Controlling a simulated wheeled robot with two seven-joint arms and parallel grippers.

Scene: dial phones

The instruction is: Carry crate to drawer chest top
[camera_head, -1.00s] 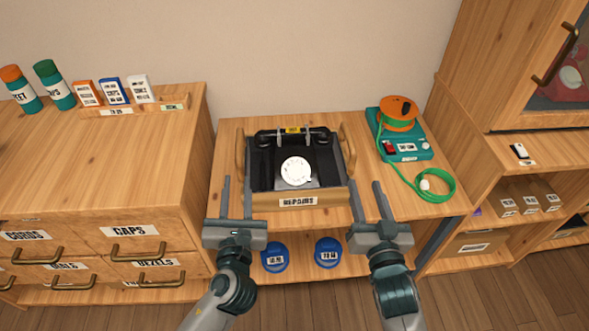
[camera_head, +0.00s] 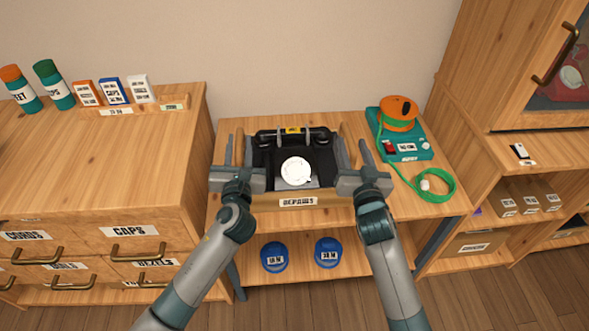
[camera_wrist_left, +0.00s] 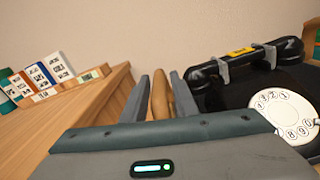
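The wooden crate (camera_head: 330,199), labelled REPAIRS, stands on the middle table and holds a black dial phone (camera_head: 295,150) with a white dial. My left gripper (camera_head: 238,150) is open, its fingers on either side of the crate's left handle. The left wrist view shows that handle (camera_wrist_left: 160,97) between the two fingers, with a gap visible. My right gripper (camera_head: 354,151) is open at the crate's right handle, which its fingers partly hide. The drawer chest top (camera_head: 110,160) is at the left, higher than the table.
Bottles (camera_head: 53,84) and a small rack of boxes (camera_head: 130,108) stand at the back of the chest top; its front is clear. A teal device with a green cord (camera_head: 405,150) sits right of the crate. Two blue round items (camera_head: 328,251) lie on the shelf below.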

